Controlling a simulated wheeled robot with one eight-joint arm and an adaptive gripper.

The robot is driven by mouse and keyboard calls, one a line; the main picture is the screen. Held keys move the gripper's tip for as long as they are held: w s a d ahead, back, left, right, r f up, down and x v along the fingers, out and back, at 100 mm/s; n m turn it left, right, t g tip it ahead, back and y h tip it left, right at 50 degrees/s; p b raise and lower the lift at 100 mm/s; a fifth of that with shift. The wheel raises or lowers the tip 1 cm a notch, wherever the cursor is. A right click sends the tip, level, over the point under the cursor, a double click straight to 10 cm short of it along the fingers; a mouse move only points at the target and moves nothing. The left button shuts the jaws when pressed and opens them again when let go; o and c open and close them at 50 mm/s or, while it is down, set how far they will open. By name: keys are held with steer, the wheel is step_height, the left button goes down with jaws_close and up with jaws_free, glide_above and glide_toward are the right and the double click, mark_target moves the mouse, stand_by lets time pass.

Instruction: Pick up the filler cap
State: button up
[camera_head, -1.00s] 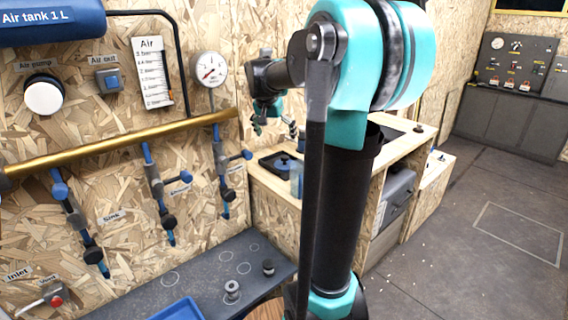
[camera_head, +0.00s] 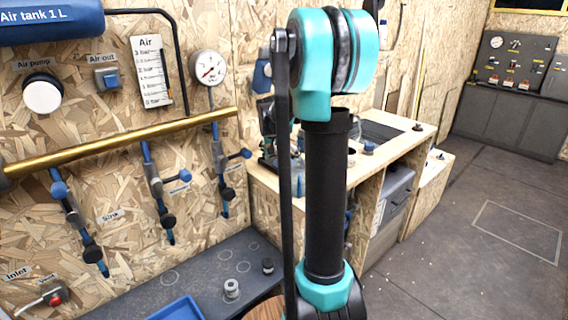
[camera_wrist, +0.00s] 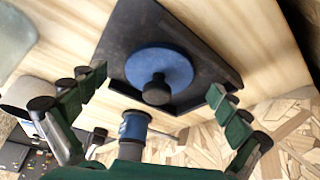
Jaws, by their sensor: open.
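In the wrist view, a blue round disc with a black knob, which looks like the filler cap (camera_wrist: 166,68), sits in a square black tray (camera_wrist: 128,28) on a light wooden top. My gripper (camera_wrist: 157,85) is open, with its green fingers spread to either side of the black knob. The fingers appear apart from the cap, and I cannot tell the remaining height above it. In the head view my gripper is low at the counter, mostly hidden behind my arm, and the cap cannot be made out.
A blue cylindrical fitting (camera_wrist: 134,126) shows close below the tray in the wrist view. The wooden counter (camera_head: 402,150) has a dark sink-like recess. The chipboard wall (camera_head: 120,190) carries blue-handled valves, a brass pipe (camera_head: 120,141) and a gauge (camera_head: 208,68). The floor at right is clear.

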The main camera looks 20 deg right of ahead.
steer(key=shift+d+f, duration=0.1)
steer(key=shift+f, duration=0.1)
steer(key=c, duration=1.3)
steer(key=shift+o, duration=0.2)
